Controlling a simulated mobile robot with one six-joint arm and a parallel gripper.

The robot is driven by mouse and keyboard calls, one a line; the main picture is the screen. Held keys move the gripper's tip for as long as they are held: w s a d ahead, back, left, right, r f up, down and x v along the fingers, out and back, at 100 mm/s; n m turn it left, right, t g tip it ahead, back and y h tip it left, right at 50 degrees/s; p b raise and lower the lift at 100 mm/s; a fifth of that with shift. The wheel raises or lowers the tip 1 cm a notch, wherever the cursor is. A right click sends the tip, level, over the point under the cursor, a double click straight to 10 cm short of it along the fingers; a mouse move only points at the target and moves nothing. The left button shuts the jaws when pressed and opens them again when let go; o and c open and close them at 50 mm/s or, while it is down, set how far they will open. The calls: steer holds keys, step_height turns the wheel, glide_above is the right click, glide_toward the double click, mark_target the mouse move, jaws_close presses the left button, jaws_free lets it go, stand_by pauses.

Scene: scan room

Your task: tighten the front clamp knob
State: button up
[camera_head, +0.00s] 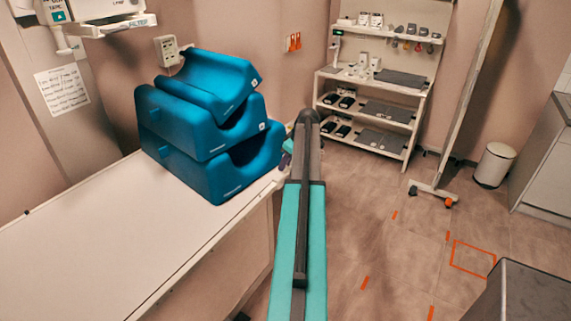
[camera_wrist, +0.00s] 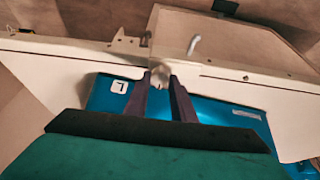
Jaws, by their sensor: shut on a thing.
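In the wrist view, a small pale knob (camera_wrist: 160,74) sits at the white rail along the table's edge. My gripper (camera_wrist: 161,80) has its two dark fingers on either side of the knob and is shut on it. The fingertips partly cover the knob, so its turn and tightness cannot be told. In the head view, my teal and black arm reaches to the table's far right corner and hides the knob and most of the gripper.
Several blue foam supports (camera_head: 207,130) are stacked on the white table (camera_head: 95,245), close to my gripper. A pale lever (camera_wrist: 193,44) stands near the knob. A shelf rack (camera_head: 372,92), a white bin (camera_head: 494,165) and a wheeled stand are beyond.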

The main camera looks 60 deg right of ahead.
steer(key=shift+m+b, duration=0.3)
steer(key=shift+m, duration=0.1)
steer(key=shift+a+m+h+b, duration=0.15)
steer(key=shift+m+h+b, duration=0.5)
steer(key=shift+m, duration=0.45)
steer(key=m+h+b, duration=0.1)
steer(key=m, duration=0.2)
steer(key=m+g+h, duration=0.1)
steer(key=m, duration=0.1)
steer(key=shift+w+a+m+b, duration=0.1)
steer(key=shift+a+m+b, duration=0.05)
steer(key=shift+m+b, duration=0.25)
steer(key=m+g, duration=0.1)
steer(key=m, duration=0.1)
steer(key=m+g+h, duration=0.1)
steer(key=m, duration=0.2)
steer(key=shift+w+b, duration=0.2)
steer(key=shift+b, duration=0.2)
steer(key=shift+m+g+b, duration=0.4)
steer(key=shift+m+g, duration=0.3)
steer(key=shift+m, duration=1.3)
steer(key=o, duration=1)
steer(key=shift+a+r, duration=0.1)
